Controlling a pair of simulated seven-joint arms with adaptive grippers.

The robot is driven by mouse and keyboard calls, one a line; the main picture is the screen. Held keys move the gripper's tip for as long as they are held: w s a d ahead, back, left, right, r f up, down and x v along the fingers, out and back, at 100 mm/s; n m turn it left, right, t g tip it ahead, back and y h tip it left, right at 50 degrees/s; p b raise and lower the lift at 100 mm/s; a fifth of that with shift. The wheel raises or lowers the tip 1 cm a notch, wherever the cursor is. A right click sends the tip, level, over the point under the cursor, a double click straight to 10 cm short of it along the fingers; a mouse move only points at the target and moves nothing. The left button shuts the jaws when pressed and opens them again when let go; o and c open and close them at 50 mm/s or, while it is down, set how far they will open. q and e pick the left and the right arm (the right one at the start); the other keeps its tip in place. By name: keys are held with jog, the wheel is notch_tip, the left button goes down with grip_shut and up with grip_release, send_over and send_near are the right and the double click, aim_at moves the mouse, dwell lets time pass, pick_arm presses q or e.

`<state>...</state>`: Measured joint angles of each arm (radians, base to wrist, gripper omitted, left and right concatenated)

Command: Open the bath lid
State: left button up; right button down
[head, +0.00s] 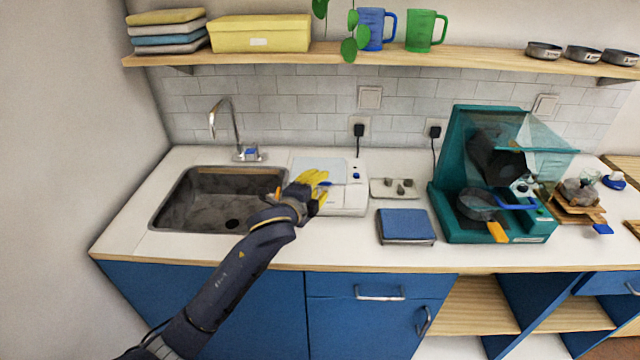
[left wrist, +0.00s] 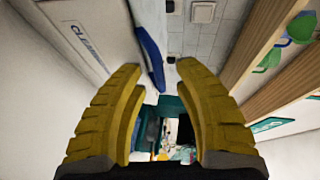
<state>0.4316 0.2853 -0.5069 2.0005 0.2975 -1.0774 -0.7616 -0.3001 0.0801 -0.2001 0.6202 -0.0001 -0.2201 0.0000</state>
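The bath is a white box-shaped unit (head: 343,203) on the counter, just right of the sink. Its pale lid (head: 318,165) looks down or nearly down; my gripper covers part of it. A blue handle shows in the left wrist view (left wrist: 149,50) on a white panel with "CLEAN" lettering, and a bit of blue shows by the fingers in the head view. My left gripper (head: 318,180) has yellow fingers and is over the bath at the handle. Its fingers (left wrist: 158,68) are apart, with the handle in the gap's view; contact cannot be told. My right gripper is not in view.
The sink (head: 172,200) with its tap (head: 236,135) is at left. A teal machine with a clear hood (head: 445,170) stands further right. A shelf (head: 300,56) runs above.

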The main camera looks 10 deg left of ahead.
pick_arm(q)
jog(key=shift+w+d, duration=0.15)
jog(key=shift+w, duration=0.25)
jog(key=shift+o, duration=0.3)
grip_shut()
